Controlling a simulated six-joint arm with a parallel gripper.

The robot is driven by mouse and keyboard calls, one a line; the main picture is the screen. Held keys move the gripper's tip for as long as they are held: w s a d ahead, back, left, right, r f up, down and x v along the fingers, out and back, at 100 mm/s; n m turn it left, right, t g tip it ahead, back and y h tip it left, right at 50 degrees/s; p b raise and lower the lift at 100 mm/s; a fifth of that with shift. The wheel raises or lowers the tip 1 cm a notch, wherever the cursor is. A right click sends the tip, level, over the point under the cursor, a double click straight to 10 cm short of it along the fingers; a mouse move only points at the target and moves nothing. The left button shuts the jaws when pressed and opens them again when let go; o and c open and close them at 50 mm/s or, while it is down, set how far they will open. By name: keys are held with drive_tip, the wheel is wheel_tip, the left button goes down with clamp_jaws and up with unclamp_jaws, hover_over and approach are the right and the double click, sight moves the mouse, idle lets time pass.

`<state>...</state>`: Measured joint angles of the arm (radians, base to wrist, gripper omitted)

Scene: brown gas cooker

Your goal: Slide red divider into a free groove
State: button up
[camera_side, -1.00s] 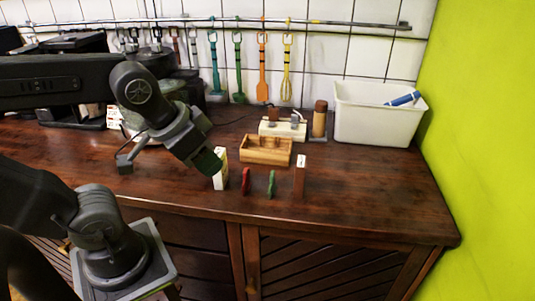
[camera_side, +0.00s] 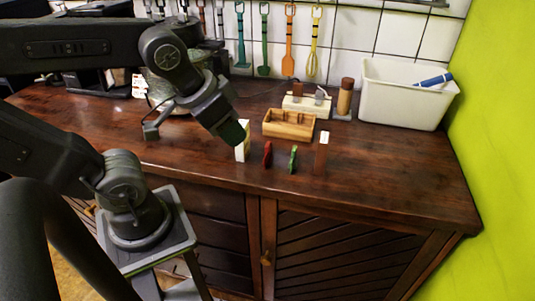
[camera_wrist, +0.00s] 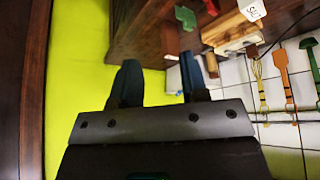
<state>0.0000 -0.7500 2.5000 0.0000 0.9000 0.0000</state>
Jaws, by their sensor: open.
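The red divider (camera_side: 267,155) stands upright on the brown counter, between a cream block and a green divider (camera_side: 293,159). A small part of a red piece, likely the divider, shows at the top edge of the wrist view (camera_wrist: 211,6). The wooden box (camera_side: 289,125) sits behind the dividers; its grooves are too small to make out. My gripper (camera_side: 236,133) is open and hangs above and left of the red divider, in front of the cream block. Its two dark fingers are apart and empty in the wrist view (camera_wrist: 160,78).
The cream block (camera_side: 243,148) stands close by my gripper. A brown upright piece with a white top (camera_side: 321,157) stands to the right. Behind are a pale holder (camera_side: 307,104), a wooden cylinder (camera_side: 345,97) and a white bin (camera_side: 402,98). The counter's right side is clear.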

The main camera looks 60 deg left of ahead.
drive_tip(key=n+g, duration=0.6)
drive_tip(key=n, duration=0.3)
hover_over(268, 143)
wheel_tip(268, 143, down, 4)
drive_tip(key=f, duration=0.7)
drive_tip(key=shift+d+f, duration=0.15)
drive_tip(key=shift+d, duration=0.1)
drive_tip(key=shift+a+f, duration=0.2)
drive_tip(key=shift+f, duration=2.55)
clamp_jaws()
